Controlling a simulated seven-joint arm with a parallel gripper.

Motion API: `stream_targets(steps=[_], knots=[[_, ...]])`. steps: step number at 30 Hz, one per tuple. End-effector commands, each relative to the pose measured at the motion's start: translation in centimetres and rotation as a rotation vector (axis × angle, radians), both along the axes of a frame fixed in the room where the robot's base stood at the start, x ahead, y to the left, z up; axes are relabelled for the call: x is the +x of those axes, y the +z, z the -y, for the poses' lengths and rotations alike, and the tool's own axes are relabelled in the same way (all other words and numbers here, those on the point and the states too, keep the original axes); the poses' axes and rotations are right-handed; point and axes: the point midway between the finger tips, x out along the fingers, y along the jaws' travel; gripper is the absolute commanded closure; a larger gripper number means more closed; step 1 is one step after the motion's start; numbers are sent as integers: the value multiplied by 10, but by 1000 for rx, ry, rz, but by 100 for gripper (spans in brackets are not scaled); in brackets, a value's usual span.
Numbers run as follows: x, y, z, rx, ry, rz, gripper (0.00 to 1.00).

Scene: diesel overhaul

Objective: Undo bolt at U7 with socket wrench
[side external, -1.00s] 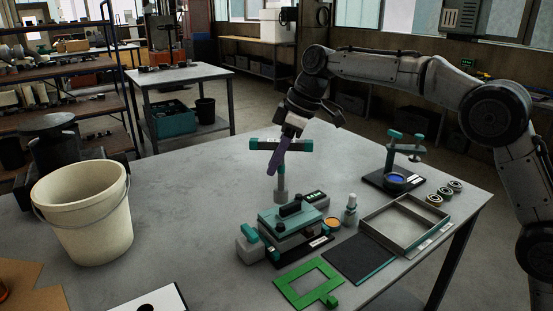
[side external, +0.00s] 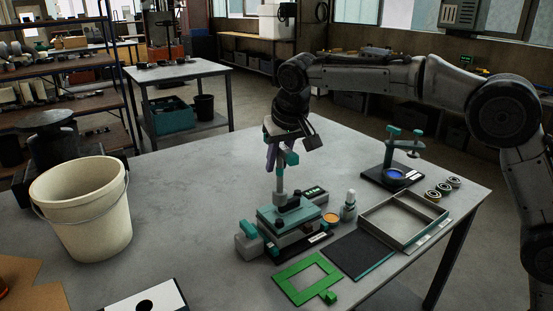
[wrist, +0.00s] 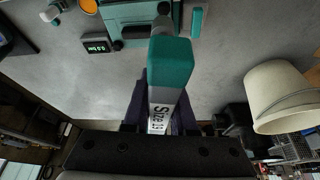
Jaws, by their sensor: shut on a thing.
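The socket wrench (side external: 281,178) has a T-handle with teal ends and a grey shaft. My gripper (side external: 272,157), with purple fingers, is shut on its handle. In the wrist view the handle (wrist: 170,70) points away from my gripper (wrist: 160,112), between the fingers, and carries a partly readable "Size" label. The shaft stands about upright. Its socket end is at the top of the teal and grey fixture (side external: 265,216), by a black part. The bolt is hidden under the socket, and I cannot read a U7 mark.
A small display box (side external: 314,195), a white bottle (side external: 349,207) and an orange-filled dish (side external: 330,219) stand close by the fixture. A grey tray (side external: 376,207) and a green frame (side external: 284,284) lie nearby. A bucket (side external: 82,210) is at left. The table middle is clear.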

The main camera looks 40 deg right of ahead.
Motion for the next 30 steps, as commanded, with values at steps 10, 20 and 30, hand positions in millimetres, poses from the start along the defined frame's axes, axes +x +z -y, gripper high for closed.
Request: stream_targets(steps=[10,20,30], knots=[[-2,-5,3,0,-390,3,100],[-4,-12,7,2,-819,4,100],[-5,-42,9,3,-884,3,100]])
